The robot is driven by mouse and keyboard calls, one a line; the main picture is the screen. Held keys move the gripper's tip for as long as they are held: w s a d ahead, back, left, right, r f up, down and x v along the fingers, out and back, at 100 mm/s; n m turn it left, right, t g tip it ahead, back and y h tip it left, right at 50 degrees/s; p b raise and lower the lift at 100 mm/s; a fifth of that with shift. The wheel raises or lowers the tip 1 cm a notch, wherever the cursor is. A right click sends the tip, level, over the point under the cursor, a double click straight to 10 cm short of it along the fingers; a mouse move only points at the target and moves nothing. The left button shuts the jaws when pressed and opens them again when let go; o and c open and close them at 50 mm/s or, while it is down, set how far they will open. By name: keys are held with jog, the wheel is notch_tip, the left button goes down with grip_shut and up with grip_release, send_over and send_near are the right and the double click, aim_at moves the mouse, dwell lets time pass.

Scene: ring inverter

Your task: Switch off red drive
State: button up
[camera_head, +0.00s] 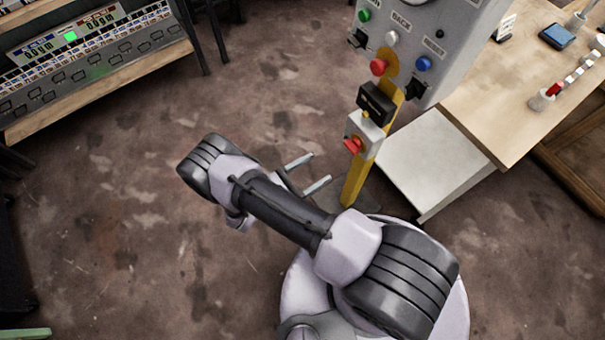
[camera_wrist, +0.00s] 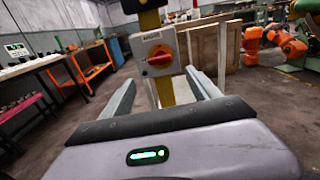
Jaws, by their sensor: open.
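A red rotary switch (camera_head: 353,145) sits on a small pale box (camera_head: 366,133) fixed to a yellow post (camera_head: 357,182). In the wrist view the red switch (camera_wrist: 159,57) is on a yellow plate, and its box (camera_wrist: 142,43) faces me, slightly tilted. My gripper (camera_head: 320,167) is open and empty, with its two fingers pointing toward the post and a gap between the fingertips and the switch. In the wrist view the gripper (camera_wrist: 160,76) has its fingers apart, below and either side of the box. Lettering on the box is too small to read.
A grey control panel (camera_head: 428,40) with red, blue and green buttons stands behind the post. A black box (camera_head: 376,103) is on the post above the switch box. A wooden table (camera_head: 500,110) is at right, and an instrument bench (camera_head: 90,65) at upper left. Open floor lies at left.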

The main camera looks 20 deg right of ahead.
jog(key=v, duration=0.5)
